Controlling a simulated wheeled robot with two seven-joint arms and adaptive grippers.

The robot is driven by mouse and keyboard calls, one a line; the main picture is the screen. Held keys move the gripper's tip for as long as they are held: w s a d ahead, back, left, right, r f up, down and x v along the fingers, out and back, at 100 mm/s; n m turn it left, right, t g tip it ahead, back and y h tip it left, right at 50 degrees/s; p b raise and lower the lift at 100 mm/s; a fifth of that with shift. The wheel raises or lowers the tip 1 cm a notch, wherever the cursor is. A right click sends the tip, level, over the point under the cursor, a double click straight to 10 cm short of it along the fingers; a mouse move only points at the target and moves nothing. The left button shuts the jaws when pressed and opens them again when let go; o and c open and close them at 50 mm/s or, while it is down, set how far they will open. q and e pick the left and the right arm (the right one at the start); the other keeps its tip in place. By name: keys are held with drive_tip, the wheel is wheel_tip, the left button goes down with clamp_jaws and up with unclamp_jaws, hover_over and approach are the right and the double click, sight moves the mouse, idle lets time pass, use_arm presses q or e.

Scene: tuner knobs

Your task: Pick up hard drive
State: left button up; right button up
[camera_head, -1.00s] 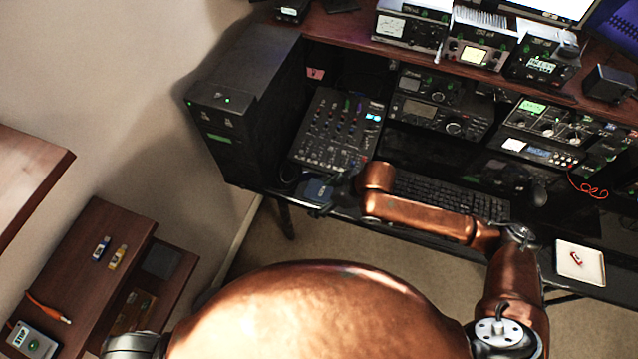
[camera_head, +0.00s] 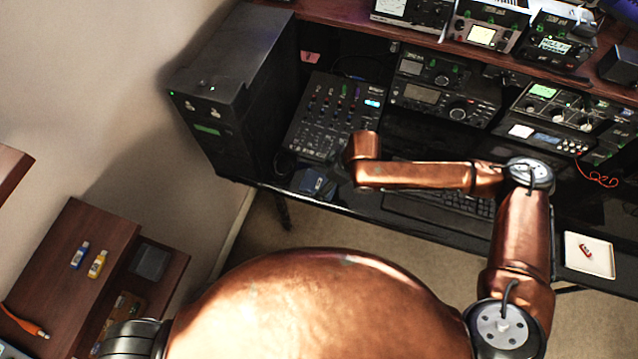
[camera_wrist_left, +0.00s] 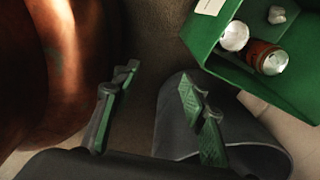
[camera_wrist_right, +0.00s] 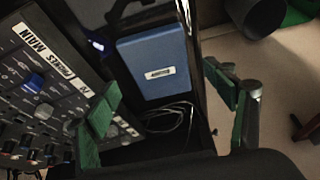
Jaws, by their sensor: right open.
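The hard drive appears to be the blue box with a white label (camera_wrist_right: 157,64) in the right wrist view. It sits beside the mixer, at the desk's front edge in the head view (camera_head: 313,182). My right gripper (camera_wrist_right: 165,92) is open, its green-padded fingers apart, with the blue box beyond and between them; no contact shows. In the head view my copper right arm reaches over the desk, and its fingers are hard to make out. My left gripper (camera_wrist_left: 158,82) is open and empty over the floor, away from the desk.
The mixer (camera_wrist_right: 45,85) stands close on the left of the right gripper, with a loose cable (camera_wrist_right: 170,118) near the drive. A black computer tower (camera_head: 225,95) is left of the mixer. A green bin (camera_wrist_left: 225,60) holding cans is near the left gripper.

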sight(319, 184)
drive_tip(key=shift+x, duration=1.15)
drive_tip(key=shift+d, duration=0.1)
drive_tip(key=shift+c, duration=0.5)
drive_tip(key=c, duration=1.3)
